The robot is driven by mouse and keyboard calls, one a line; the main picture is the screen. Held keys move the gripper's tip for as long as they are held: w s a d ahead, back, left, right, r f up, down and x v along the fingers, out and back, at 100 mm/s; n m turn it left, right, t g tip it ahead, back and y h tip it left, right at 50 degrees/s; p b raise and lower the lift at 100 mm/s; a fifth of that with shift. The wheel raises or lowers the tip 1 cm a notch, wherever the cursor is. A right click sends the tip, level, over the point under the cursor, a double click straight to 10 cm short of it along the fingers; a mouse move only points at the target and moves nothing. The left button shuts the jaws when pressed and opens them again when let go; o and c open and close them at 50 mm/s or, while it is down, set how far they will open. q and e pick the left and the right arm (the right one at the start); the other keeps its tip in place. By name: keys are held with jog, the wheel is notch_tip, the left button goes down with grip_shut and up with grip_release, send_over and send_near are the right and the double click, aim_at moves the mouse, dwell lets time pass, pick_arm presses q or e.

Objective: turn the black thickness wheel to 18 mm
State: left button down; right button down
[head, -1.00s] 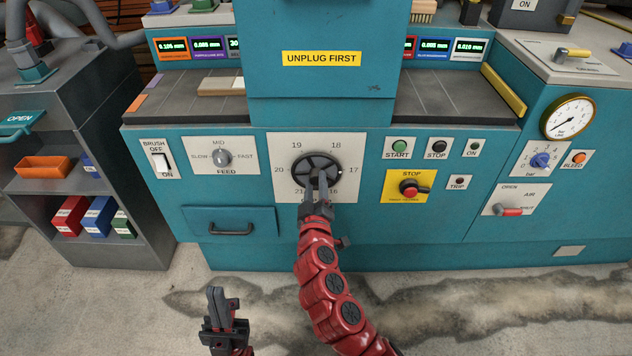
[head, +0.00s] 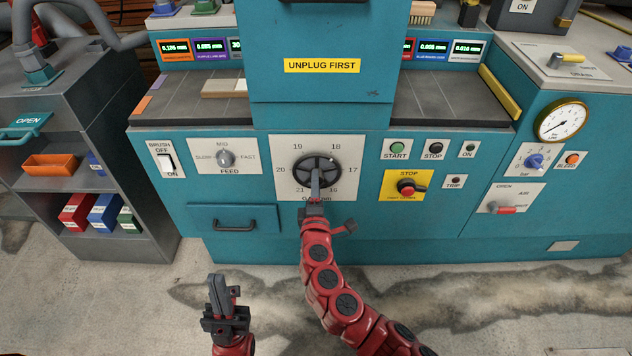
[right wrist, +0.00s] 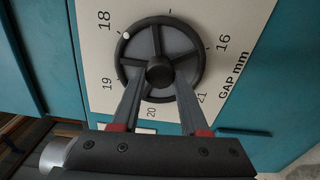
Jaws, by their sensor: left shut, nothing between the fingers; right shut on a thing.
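The black thickness wheel (head: 317,168) sits on a pale dial plate (head: 284,150) marked 16 to 21, with GAP mm below. In the right wrist view the wheel (right wrist: 160,25) is seen close up; a white dot on its rim lies toward the 18 mark. My right gripper (head: 317,183) reaches the wheel from below; in the right wrist view its two fingers (right wrist: 159,75) are on either side of the hub, closed on the wheel. The fingers hide part of the lower rim. My left gripper (head: 217,278) is shut and empty, low in front of the machine.
Left of the dial are the FEED knob (head: 225,158) and BRUSH switch (head: 166,161). To its right are START (head: 397,148), STOP (head: 433,148) and a red stop button on yellow (head: 406,187). A drawer handle (head: 234,225) sticks out lower left. The floor in front is clear.

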jog(key=shift+n, duration=0.6)
jog(key=shift+c, duration=2.1)
grip_release()
jog(key=s, duration=1.7)
jog(key=shift+s+p, duration=0.25)
jog(key=shift+p, duration=0.1)
